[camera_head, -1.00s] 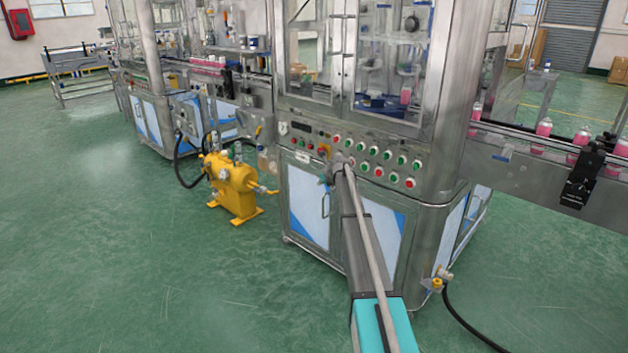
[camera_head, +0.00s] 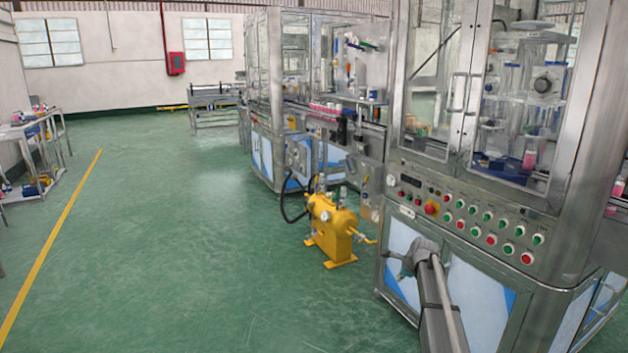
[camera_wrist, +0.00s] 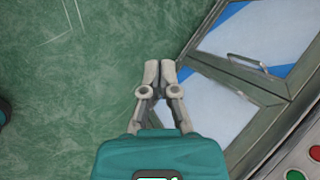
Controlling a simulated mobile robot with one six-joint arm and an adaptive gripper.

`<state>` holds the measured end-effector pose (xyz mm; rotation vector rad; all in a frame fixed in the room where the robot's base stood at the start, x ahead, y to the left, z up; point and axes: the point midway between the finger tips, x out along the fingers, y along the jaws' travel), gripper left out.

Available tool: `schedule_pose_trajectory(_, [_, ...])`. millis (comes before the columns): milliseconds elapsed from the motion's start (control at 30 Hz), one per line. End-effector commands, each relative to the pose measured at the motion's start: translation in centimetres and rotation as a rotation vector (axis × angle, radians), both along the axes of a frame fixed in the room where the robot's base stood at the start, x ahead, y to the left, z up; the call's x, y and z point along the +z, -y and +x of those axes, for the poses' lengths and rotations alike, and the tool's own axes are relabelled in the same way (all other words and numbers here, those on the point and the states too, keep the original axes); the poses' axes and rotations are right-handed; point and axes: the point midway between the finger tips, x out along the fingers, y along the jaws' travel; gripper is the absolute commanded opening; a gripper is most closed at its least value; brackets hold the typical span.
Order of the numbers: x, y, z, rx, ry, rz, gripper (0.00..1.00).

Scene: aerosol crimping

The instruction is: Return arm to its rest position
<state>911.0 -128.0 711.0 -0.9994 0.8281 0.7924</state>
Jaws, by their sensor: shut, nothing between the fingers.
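My gripper (camera_wrist: 160,72) shows in the wrist view with its two grey fingers together, shut and empty, below a teal body. It hangs over the green floor, beside the blue-and-white lower doors (camera_wrist: 230,90) of a machine. In the head view my arm reaches up from the bottom right. Its wrist end is in front of the crimping machine's lower cabinet (camera_head: 480,300), below the control panel (camera_head: 470,218). The fingers are too small to make out there. I cannot tell the exact gap between gripper and cabinet.
A yellow pump unit (camera_head: 330,228) stands on the floor left of the machine. A second machine (camera_head: 300,100) is farther back. A shelf trolley (camera_head: 35,150) stands at the far left. The green floor (camera_head: 170,250) on the left is clear. A red box (camera_head: 176,63) hangs on the wall.

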Motion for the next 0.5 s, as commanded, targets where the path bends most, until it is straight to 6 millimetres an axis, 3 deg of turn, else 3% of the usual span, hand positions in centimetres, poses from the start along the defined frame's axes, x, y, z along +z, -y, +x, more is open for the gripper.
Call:
schedule_pose_trajectory(33, [-0.2,-1.2,-2.4,0.073,-0.007,-0.038,0.00])
schedule_pose_trajectory(500, [-1.7,-8.4,-18.1,0.836,-0.083,-0.371,0.00])
